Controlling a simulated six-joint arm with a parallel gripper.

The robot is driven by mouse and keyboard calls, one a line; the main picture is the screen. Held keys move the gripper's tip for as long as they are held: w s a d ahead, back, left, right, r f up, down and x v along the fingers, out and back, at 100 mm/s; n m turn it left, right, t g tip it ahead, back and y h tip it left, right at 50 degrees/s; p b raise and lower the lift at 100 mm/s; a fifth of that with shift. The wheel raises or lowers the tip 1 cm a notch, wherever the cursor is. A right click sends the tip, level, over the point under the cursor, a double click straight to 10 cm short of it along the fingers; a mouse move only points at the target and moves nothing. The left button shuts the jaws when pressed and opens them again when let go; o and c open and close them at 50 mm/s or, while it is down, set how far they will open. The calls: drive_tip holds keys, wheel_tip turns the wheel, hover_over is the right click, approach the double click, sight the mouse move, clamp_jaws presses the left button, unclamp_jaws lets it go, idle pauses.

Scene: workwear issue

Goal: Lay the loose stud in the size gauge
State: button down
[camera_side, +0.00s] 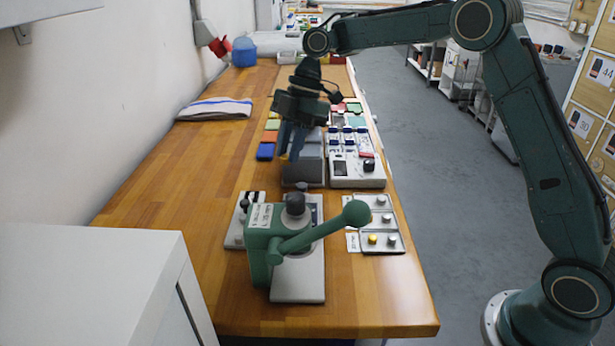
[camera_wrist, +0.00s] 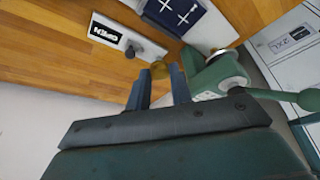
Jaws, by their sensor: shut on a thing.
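My gripper (camera_side: 290,155) is in the air behind the green press in the side view, its fingers pointing down. In the wrist view my gripper (camera_wrist: 160,67) is shut on a small brass-coloured stud (camera_wrist: 159,71), which shows between the fingertips. The stud is too small to make out clearly in the side view. A narrow light plate (camera_side: 236,232) with dark knobs lies left of the press. In the wrist view this plate (camera_wrist: 86,28) carries a label reading OPEN. I cannot tell for sure which fixture is the size gauge.
The green press (camera_side: 262,245), with its long ball-ended lever, stands near the front of the bench. A compartment tray (camera_side: 397,248) with several studs lies to its right. Grey boxes (camera_side: 303,173) stand behind. Bare wood (camera_side: 175,225) is free on the left.

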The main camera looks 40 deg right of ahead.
drive_tip(key=n, duration=0.2)
hover_over(243, 217)
drive_tip(key=s+a, duration=0.1)
drive_tip(key=s, duration=0.1)
wheel_tip(243, 217, down, 6)
drive_tip(key=shift+g, duration=0.4)
drive_tip(key=shift+f, duration=4)
drive_tip(key=shift+f, duration=0.15)
drive_tip(key=c, duration=1.3)
unclamp_jaws()
drive_tip(key=shift+o, duration=0.2)
drive_tip(key=v, duration=1.2)
